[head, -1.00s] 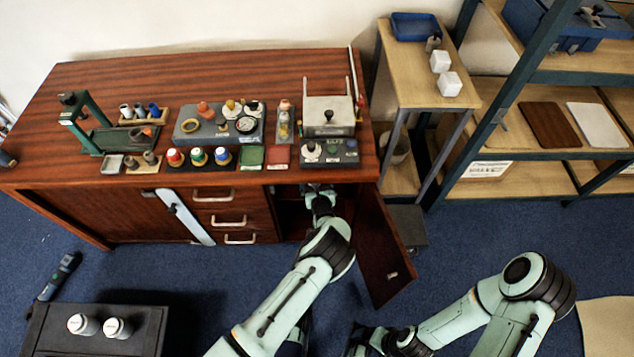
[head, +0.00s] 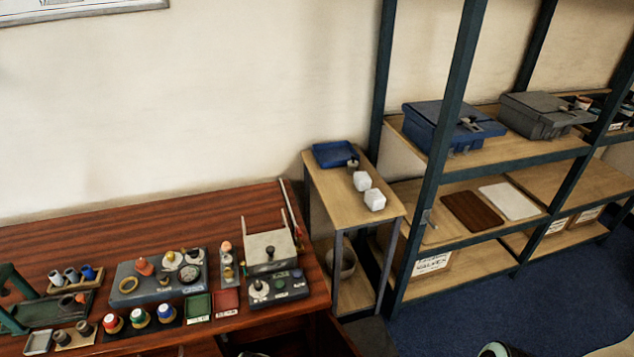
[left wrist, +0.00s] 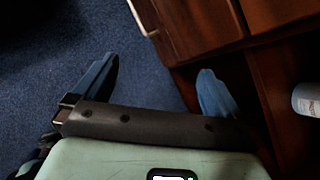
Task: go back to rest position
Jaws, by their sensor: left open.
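My left gripper (left wrist: 157,72) shows in the left wrist view with its two blue fingers spread apart and nothing between them. It is close to the wooden cabinet (left wrist: 205,25), with blue carpet behind the gap between the fingers. A pale bottle or can (left wrist: 306,100) lies at the right edge of that view, apart from the fingers, against dark wood. In the head view both grippers are out of frame. Only a small piece of one of my arms shows at the bottom edge.
A narrow side table (head: 330,190) holds a blue tray (head: 334,154) and white cubes. Shelving (head: 480,245) with toolboxes stands at right. Carpet is free at lower right.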

